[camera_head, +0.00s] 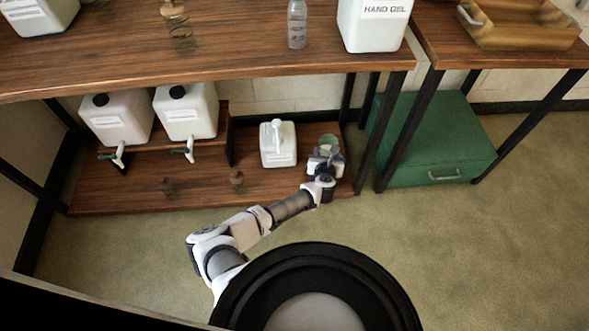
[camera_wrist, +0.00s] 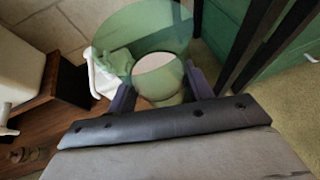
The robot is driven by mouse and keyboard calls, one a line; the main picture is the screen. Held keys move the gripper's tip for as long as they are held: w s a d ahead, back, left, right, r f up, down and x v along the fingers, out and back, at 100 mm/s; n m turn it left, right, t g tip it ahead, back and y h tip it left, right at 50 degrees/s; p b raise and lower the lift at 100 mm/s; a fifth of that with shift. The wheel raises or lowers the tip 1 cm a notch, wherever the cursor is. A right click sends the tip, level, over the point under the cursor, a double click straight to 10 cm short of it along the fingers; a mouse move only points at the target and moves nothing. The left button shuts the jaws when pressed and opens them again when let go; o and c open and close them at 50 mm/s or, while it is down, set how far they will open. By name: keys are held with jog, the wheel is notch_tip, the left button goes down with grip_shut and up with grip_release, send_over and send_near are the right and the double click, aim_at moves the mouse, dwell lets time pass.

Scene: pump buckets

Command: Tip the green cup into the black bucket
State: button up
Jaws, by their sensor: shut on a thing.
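The green cup (camera_head: 328,141) is see-through and stands out at the right end of the low shelf in the head view. My gripper (camera_head: 324,163) is shut on it. In the wrist view the green cup (camera_wrist: 150,28) fills the space between my two dark fingers, its wide rim away from the wrist. A large round black rim with a pale grey middle (camera_head: 318,252) is at the bottom of the head view, nearer the camera than my arm. I cannot tell whether it is the black bucket or part of me.
A white pump container (camera_head: 278,150) stands left of the cup on the low shelf (camera_head: 205,187). Two white tap containers (camera_head: 187,120) stand further left. The wooden tabletop (camera_head: 230,55) overhangs the shelf. Black table legs (camera_head: 408,130) and a green chest (camera_head: 440,135) are to the right.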

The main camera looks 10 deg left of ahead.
jog(key=w+a+r+n+y+b, duration=0.1)
jog(key=w+a+n+y+b, duration=0.1)
jog(key=w+a, duration=0.3)
jog(key=w+a+r+n+y+b, duration=0.1)
jog(key=w+a+y, duration=0.1)
jog(key=w, duration=0.5)
jog(key=s+a+f+n+y+b, duration=0.1)
jog(key=s+f, duration=0.3)
jog(key=f, duration=0.5)
jog(key=s+a+f+n+g+b, duration=0.1)
jog(key=s+a+f, duration=0.3)
jog(key=f, duration=0.6)
jog(key=shift+s+f+g+y, duration=0.2)
jog(key=shift+g+y, duration=0.1)
jog(key=shift+y, duration=0.1)
